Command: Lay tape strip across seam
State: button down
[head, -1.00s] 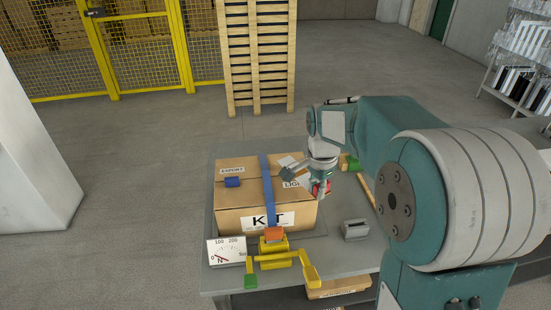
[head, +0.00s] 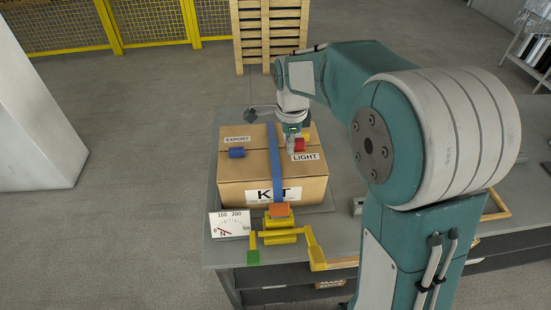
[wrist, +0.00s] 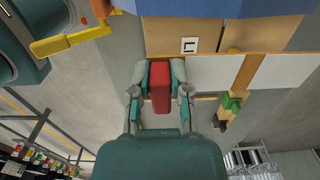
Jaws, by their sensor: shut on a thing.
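A cardboard box (head: 228,170) labelled KIT, EXPORT and LIGHT stands on the grey table. My gripper (head: 292,145) is over the right part of the box top, right of the blue strip. It is shut on a red piece (wrist: 160,88), which shows between the two fingers in the wrist view. I cannot tell whether the red piece touches the box. No separate tape strip can be made out.
A yellow clamp-like fixture (head: 282,237) with an orange block (head: 279,210) stands before the box. A dial gauge (head: 230,224) is at its left. A pallet (head: 270,35) and yellow fence (head: 150,30) stand behind; open floor lies left.

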aim_at(277, 166)
jog(key=a+f, duration=0.1)
jog(key=w+a+f, duration=0.1)
jog(key=f, duration=0.1)
jog(key=shift+w+a+f, duration=0.1)
jog(key=shift+w+f, duration=0.05)
jog(key=shift+f, duration=0.15)
jog(key=shift+w+a+f, duration=0.1)
jog(key=shift+a+f, duration=0.1)
jog(key=shift+f, duration=0.75)
jog(key=shift+w+a+f, duration=0.1)
jog(key=shift+a+f, duration=0.1)
jog(key=shift+f, duration=0.75)
jog(key=c, duration=0.6)
grip_release()
